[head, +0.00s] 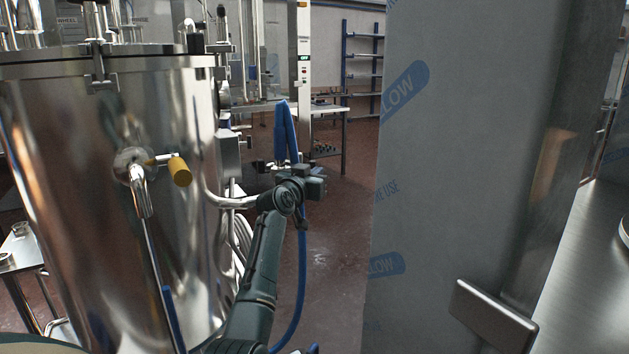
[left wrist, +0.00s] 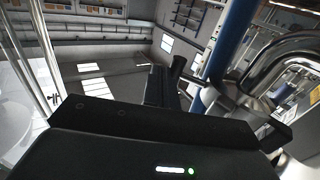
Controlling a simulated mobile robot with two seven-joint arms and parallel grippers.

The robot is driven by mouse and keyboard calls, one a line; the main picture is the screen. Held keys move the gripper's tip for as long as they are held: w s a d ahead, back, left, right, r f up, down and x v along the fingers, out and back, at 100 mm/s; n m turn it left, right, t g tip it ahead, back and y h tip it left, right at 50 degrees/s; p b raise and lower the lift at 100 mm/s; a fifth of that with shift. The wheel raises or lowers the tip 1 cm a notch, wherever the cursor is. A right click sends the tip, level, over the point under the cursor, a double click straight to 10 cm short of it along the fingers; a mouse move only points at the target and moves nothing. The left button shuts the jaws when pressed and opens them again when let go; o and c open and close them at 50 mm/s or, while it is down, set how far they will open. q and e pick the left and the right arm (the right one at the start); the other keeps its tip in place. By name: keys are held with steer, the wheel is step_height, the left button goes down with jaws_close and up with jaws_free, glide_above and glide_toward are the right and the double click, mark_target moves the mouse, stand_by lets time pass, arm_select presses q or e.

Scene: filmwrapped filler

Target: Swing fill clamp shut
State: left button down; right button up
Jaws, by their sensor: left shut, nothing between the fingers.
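My left gripper (head: 282,170) is shut and empty beside the big steel tank (head: 80,180), at the end of the curved steel pipe (head: 228,200). In the left wrist view its dark fingers (left wrist: 168,82) lie together. A blue hose (head: 285,130) loops up right behind the gripper and hangs down past it. In the left wrist view, a metal fitting (left wrist: 238,98) sits close to the right of the fingers, by the blue hose (left wrist: 232,45) and bent steel pipe (left wrist: 290,45). This may be the fill clamp; whether it is open or shut cannot be told. My right gripper is out of view.
A tall film-wrapped panel (head: 450,130) with blue print fills the right. A grey plate (head: 492,315) juts out at its foot. A yellow-handled valve (head: 180,170) sticks out of the tank. Open floor (head: 335,230) lies between tank and panel, with a rack (head: 362,65) behind.

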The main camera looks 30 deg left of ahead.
arm_select(q)
steer(key=shift+w+a, duration=0.25)
steer(key=shift+w, duration=0.1)
stand_by(0.3)
stand_by(0.4)
